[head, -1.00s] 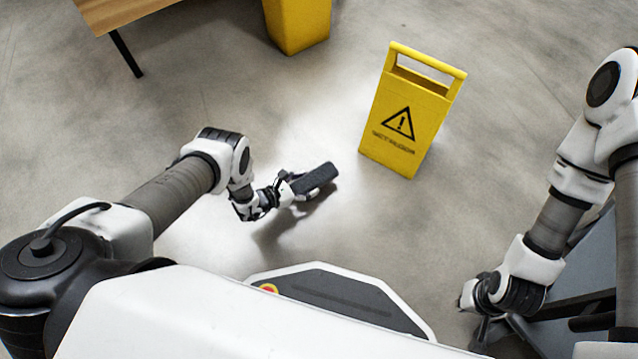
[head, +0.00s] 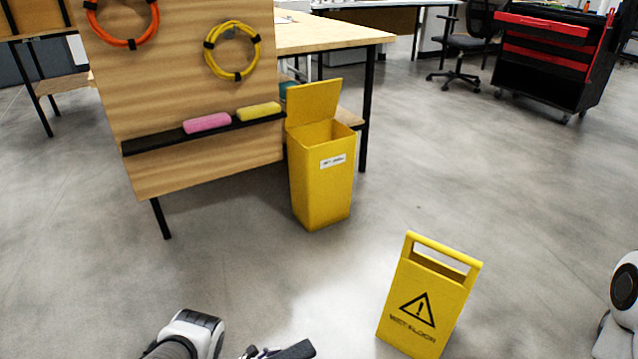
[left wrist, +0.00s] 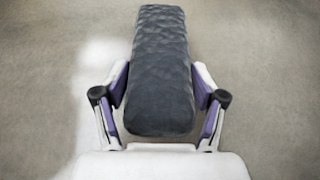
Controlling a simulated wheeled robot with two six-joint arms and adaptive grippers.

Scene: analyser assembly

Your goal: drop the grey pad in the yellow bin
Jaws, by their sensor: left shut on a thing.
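The grey pad (left wrist: 160,75) is a dark, quilted block between the two fingers of my left gripper (left wrist: 160,105) in the left wrist view. The gripper is shut on it, and the pad juts out away from the palm, above the floor. In the head view only the end of the pad (head: 295,350) shows at the bottom edge. The yellow bin (head: 322,190) stands on the floor further ahead, its lid (head: 315,102) raised and its top open. The pad is well short of the bin and apart from it. My right gripper is out of view.
A yellow wet-floor sign (head: 425,305) stands right of and nearer than the bin. A wooden panel (head: 190,100) with a black shelf (head: 160,142) holding pink and yellow pads is left of the bin. A table (head: 330,40) is behind it. The floor between is clear.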

